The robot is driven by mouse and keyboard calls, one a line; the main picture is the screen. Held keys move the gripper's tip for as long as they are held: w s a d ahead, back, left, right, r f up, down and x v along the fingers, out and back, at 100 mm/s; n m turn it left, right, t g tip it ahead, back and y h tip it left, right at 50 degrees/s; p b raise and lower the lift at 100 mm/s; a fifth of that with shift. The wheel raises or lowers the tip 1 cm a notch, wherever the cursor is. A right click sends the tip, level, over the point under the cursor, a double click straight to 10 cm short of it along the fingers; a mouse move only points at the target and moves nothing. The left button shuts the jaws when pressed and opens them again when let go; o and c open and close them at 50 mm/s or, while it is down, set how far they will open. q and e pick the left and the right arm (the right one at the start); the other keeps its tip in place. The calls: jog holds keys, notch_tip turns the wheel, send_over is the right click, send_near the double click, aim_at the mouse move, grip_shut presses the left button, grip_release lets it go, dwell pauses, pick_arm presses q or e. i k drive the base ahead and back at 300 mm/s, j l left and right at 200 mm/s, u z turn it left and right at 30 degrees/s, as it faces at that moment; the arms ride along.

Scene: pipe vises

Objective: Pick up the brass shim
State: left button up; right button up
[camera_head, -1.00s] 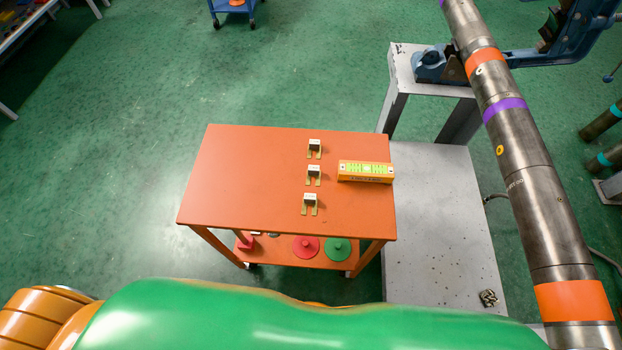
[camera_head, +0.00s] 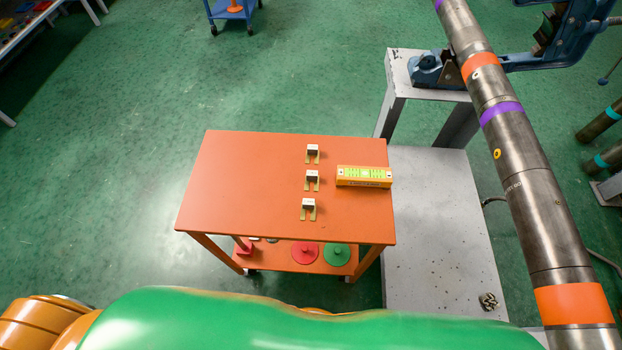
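Three small brass shims with pale block-like tops stand in a column on the orange table (camera_head: 240,185). The far shim (camera_head: 312,158), the middle shim (camera_head: 312,184) and the near shim (camera_head: 308,214) each show forked brass legs pointing toward me. They look alike from here. Neither of my grippers shows in this view, so I cannot see whether either is open or shut.
An orange level (camera_head: 364,177) lies right of the shims. The table's left half is bare. Red (camera_head: 305,252) and green (camera_head: 337,254) discs sit on its lower shelf. A grey stand (camera_head: 440,230) and a long steel pipe (camera_head: 525,180) are to the right.

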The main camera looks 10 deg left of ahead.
aim_at(307, 203)
jog(key=k+j+z, duration=0.1)
jog(key=j+z, duration=0.3)
jog(key=k+j+z, duration=0.1)
jog(key=j+z, duration=0.35)
jog(key=k+j+z, duration=0.2)
jog(key=j+z, duration=0.2)
jog(key=k+j+z, duration=0.25)
jog(key=z, duration=0.15)
